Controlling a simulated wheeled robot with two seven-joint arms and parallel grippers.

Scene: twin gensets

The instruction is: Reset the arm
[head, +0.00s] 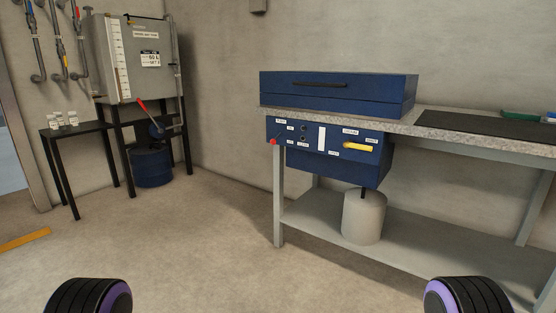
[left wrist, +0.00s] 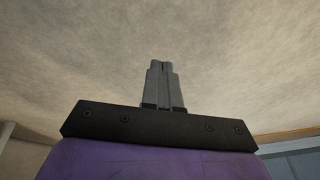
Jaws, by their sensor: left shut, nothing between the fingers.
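My left gripper (left wrist: 163,68) shows in the left wrist view with its two grey fingers together, shut and empty. Behind the fingers is only a plain beige surface, and nothing touches them. In the head view neither gripper shows. Two black and purple rounded parts of mine show at the bottom left and bottom right of that view. My right gripper is out of sight.
A grey workbench (head: 470,148) stands at the right, with a blue case (head: 335,92) on top and a blue control box (head: 320,145) below its edge. A grey tank (head: 130,60) and a black side table (head: 75,128) stand back left. The middle floor is clear.

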